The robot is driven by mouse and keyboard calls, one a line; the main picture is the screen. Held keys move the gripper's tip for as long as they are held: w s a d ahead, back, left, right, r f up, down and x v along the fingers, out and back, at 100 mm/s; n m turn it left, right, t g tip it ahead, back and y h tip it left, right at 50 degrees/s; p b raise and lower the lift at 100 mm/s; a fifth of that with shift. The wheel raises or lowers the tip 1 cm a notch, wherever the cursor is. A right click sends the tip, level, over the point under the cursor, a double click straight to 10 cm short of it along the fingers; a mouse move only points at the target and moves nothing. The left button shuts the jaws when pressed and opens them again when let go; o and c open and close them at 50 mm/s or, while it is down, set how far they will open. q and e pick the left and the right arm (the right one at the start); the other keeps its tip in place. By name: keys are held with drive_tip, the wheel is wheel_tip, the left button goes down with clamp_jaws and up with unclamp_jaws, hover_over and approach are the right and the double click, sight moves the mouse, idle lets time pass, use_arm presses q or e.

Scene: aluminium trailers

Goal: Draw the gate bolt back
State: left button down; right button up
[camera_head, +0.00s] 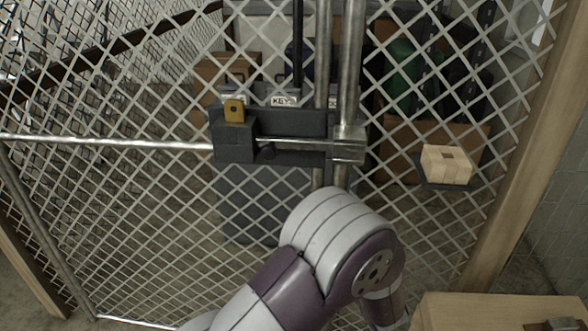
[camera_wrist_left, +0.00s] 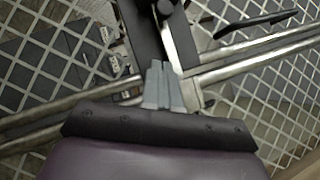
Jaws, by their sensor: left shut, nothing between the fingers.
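The gate bolt (camera_head: 296,141) is a thin silver rod on a dark housing (camera_head: 235,142) on the mesh gate. In the head view it runs right to a metal keeper (camera_head: 348,146) by the upright posts. A brass padlock-like piece (camera_head: 234,111) sits atop the housing's left end. In the left wrist view the silver rod (camera_wrist_left: 181,42) lies on the dark plate, with a round knob (camera_wrist_left: 165,7) at the top edge. My left gripper (camera_wrist_left: 162,72) is shut and empty, its tips appearing close to the rod; contact is unclear. My right gripper is out of view.
Upright metal posts (camera_head: 354,50) stand beside the bolt. A wooden block (camera_head: 446,163) rests on a small dark shelf at right. A wooden surface (camera_head: 480,310) is at lower right. Boxes stand behind the mesh. My arm fills the lower middle of the head view.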

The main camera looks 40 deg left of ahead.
sight(266, 158)
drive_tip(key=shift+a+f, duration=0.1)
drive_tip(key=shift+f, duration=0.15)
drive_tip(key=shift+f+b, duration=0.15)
drive_tip(key=shift+b, duration=0.2)
use_arm(q)
drive_tip(key=w+a+r, duration=0.2)
drive_tip(key=a+r, duration=0.2)
drive_tip(key=a, duration=0.6)
drive_tip(key=shift+r, duration=0.15)
drive_tip(key=shift+a, duration=0.15)
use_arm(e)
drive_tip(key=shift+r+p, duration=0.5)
use_arm(q)
drive_tip(key=shift+s+a+r+p, duration=0.3)
drive_tip(key=shift+s+a+p, duration=0.2)
drive_tip(key=shift+a, duration=0.35)
drive_tip(key=shift+s+a+f, duration=0.15)
drive_tip(key=shift+a, duration=0.15)
drive_tip(key=shift+f, duration=0.15)
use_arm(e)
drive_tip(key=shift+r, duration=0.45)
use_arm(q)
drive_tip(key=shift+f, duration=0.15)
